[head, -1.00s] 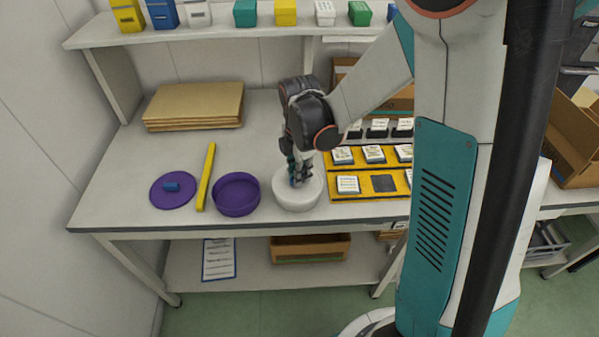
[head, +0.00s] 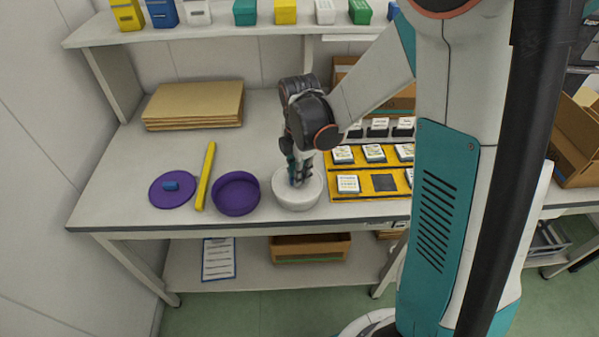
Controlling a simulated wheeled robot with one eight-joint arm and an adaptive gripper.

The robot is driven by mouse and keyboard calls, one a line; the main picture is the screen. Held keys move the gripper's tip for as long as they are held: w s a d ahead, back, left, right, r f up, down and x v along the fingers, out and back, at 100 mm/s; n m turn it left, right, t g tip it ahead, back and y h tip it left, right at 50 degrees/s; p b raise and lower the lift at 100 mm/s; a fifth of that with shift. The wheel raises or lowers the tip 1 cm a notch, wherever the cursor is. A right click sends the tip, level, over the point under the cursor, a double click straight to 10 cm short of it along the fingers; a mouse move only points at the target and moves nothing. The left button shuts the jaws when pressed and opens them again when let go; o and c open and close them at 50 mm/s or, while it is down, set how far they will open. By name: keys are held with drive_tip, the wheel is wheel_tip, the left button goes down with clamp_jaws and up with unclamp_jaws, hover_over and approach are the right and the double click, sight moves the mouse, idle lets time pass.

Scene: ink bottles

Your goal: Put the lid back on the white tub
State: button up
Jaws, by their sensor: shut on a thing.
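The white tub (head: 298,202) stands near the front edge of the table, right of the purple tub. My gripper (head: 297,183) points down over the tub's middle. It is shut on what appears to be the white lid's handle, which its fingers hide. The lid's pale top (head: 312,187) seems to lie at the tub's rim. I cannot tell whether it is fully seated.
An open purple tub (head: 237,194), a yellow bar (head: 205,177) and a purple lid with a blue handle (head: 171,188) lie to the left. A yellow tray (head: 379,188) with white-topped items is close on the right.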

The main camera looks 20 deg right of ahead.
drive_tip(key=o, duration=0.7)
drive_tip(key=shift+o, duration=0.7)
drive_tip(key=o, duration=0.4)
drive_tip(key=shift+c, duration=0.2)
drive_tip(key=shift+r, duration=0.1)
drive_tip(key=shift+r+p, duration=2.5)
drive_tip(key=shift+r, duration=0.95)
drive_tip(key=shift+c, duration=0.6)
